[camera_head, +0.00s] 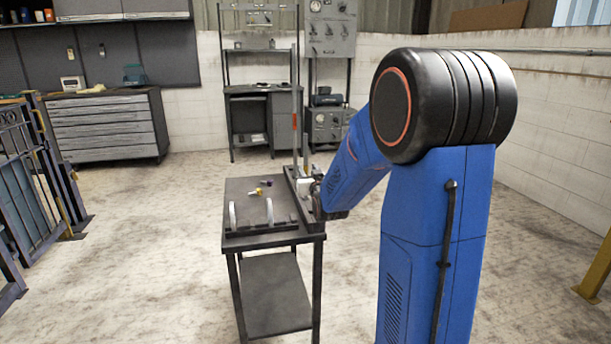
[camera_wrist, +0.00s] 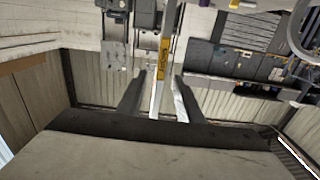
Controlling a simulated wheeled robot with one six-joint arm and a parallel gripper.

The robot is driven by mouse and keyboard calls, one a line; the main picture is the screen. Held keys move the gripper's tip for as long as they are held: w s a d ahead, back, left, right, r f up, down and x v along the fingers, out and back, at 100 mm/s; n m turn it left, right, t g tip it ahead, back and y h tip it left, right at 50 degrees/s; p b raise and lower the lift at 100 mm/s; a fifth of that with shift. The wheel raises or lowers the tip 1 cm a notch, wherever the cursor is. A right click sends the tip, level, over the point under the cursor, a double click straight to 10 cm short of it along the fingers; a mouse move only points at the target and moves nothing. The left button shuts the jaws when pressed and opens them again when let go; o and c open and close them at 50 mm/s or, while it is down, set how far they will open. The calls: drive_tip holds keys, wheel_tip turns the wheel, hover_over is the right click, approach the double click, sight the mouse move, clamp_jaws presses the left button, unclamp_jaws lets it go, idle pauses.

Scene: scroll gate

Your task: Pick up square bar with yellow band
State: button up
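The square bar with the yellow band (camera_wrist: 164,58) shows in the wrist view as a long pale bar. Its yellow band carries small dark marks. My gripper (camera_wrist: 160,76) is open, with one dark finger on each side of the bar. The bar's near end lies between the fingers, and gaps show on both sides. In the head view, upright bars (camera_head: 295,100) stand in a holder at the table's right rear edge. A reddish band shows on one of them. My gripper is mostly hidden behind my blue arm there, close to the holder.
A workbench (camera_head: 250,110) and drawer cabinet (camera_head: 108,125) stand at the back. Blue railings (camera_head: 30,180) stand at left. Open floor surrounds the table.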

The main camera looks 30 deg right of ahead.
drive_tip(key=x, duration=0.7)
drive_tip(key=shift+w, duration=0.35)
drive_tip(key=shift+d, duration=0.15)
clamp_jaws()
